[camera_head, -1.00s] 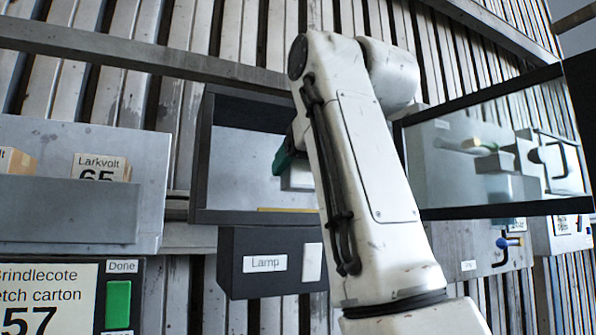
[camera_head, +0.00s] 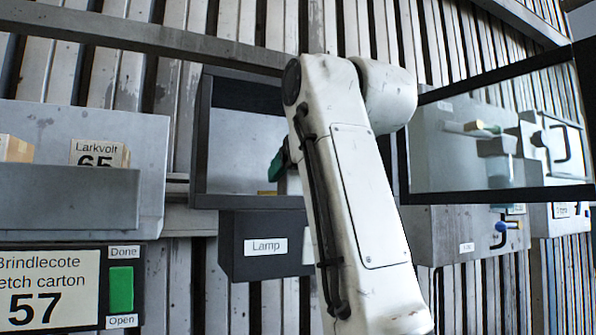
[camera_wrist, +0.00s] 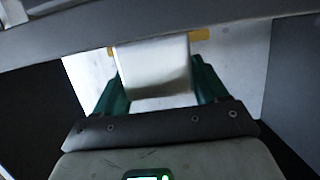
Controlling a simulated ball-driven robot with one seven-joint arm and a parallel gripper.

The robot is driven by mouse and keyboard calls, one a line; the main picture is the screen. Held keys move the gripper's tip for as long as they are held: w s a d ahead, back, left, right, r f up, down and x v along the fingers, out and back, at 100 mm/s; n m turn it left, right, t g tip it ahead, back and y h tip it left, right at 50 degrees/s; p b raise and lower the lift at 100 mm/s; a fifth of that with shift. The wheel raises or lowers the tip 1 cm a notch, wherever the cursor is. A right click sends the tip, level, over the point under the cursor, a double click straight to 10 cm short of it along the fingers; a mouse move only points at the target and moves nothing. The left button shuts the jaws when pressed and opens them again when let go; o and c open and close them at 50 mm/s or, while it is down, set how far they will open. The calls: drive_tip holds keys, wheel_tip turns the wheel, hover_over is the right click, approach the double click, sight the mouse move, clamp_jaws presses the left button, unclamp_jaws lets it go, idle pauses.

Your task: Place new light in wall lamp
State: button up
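The wall lamp housing (camera_head: 205,140) is a dark open-fronted box with a pale back, in the middle of the head view. A dark drawer-like box labelled "Lamp" (camera_head: 250,262) sits below it. My gripper (camera_wrist: 160,90) has green fingers and is inside the housing's opening. In the wrist view, a pale, smooth block, apparently the light (camera_wrist: 152,68), lies between the fingers, with both fingers against its sides. A yellow strip (camera_wrist: 200,35) shows behind it at both ends. In the head view my arm hides the light and most of the gripper; one green finger shows.
A dark-framed glass door (camera_head: 500,195) stands open right of the housing. Behind it are grey boxes and a blue-knobbed handle (camera_head: 501,227). At left are a grey bin with a "Larkvolt 65" carton (camera_head: 98,153) and a "Brindlecote 57" panel with a green switch (camera_head: 121,290).

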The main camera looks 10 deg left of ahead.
drive_tip(key=o, duration=0.3)
drive_tip(key=shift+o, duration=0.2)
drive_tip(key=shift+r, duration=0.25)
drive_tip(key=shift+s+d, duration=0.2)
drive_tip(key=shift+s, duration=0.1)
drive_tip(key=b+v, duration=0.5)
drive_tip(key=v, duration=0.6)
drive_tip(key=shift+d+r, duration=0.1)
